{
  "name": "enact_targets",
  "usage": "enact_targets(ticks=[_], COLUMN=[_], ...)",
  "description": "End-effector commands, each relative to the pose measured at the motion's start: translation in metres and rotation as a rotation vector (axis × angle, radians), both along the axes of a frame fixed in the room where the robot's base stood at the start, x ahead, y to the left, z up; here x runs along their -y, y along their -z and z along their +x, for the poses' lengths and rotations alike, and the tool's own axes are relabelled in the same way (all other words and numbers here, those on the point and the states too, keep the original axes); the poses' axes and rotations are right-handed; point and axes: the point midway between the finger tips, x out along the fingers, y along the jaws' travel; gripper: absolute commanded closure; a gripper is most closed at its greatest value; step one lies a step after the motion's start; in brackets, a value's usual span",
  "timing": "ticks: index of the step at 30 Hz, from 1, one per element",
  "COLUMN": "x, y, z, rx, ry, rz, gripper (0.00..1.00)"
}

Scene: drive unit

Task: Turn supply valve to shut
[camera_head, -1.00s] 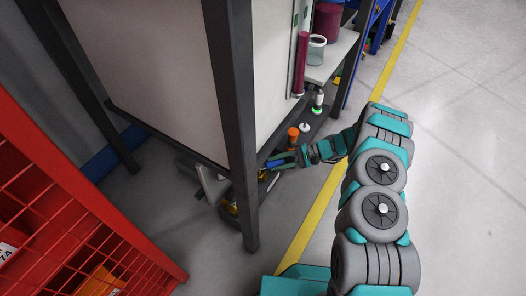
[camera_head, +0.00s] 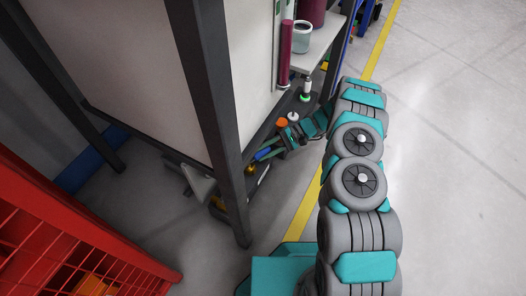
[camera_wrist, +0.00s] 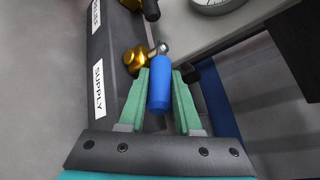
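The supply valve has a brass body (camera_wrist: 136,58) with a blue lever handle (camera_wrist: 160,84), beside a dark plate with a white SUPPLY label (camera_wrist: 99,90). In the head view my gripper (camera_head: 268,150) reaches in under the panel from the right.
A dark frame leg (camera_head: 215,120) stands left of the valve. An orange knob (camera_head: 282,122) and a white knob (camera_head: 293,116) sit just behind my gripper. A red mesh cage (camera_head: 60,240) is at lower left. Open floor (camera_head: 450,180) lies to the right.

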Motion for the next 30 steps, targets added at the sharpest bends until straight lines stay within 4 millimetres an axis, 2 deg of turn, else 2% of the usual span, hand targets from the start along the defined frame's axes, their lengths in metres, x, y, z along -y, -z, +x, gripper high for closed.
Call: enact_targets(ticks=[1, 8, 20, 30], x=[0.000, 0.000, 0.006, 0.050], y=[0.001, 0.000, -0.002, -0.015], z=[0.000, 0.000, 0.003, 0.023], rx=[0.001, 0.000, 0.001, 0.002], ry=[0.000, 0.000, 0.001, 0.002], rz=[-0.001, 0.000, 0.001, -0.001], gripper=[0.63, 0.38, 0.38, 0.38])
